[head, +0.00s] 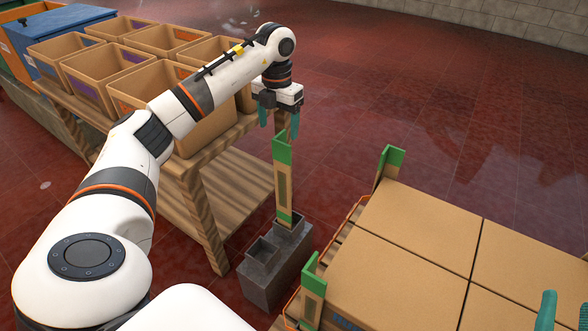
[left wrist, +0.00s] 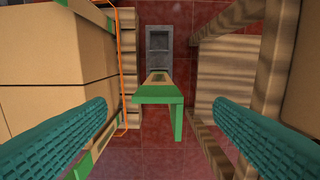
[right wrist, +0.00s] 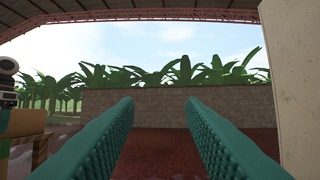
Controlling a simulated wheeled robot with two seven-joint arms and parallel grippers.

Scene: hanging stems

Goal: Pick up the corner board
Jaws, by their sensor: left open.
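A tan corner board (head: 282,185) with green ends stands upright in a grey block holder (head: 268,281) on the floor. It also shows in the left wrist view (left wrist: 157,99), its green L-shaped top facing the camera between the fingers. My left gripper (head: 279,122) is open and empty, just above the board's top and apart from it. In the left wrist view its teal fingers lie wide on either side. My right gripper (right wrist: 160,106) is open and empty, facing a far wall; its fingertips show at the head view's lower right corner.
A wooden table (head: 202,199) with open cardboard boxes (head: 128,78) stands to the left. Cartons (head: 418,231) on a pallet stand to the right, with other corner boards (head: 313,287) at their corners. A blue bin (head: 62,40) is at the far left. Red floor is clear behind.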

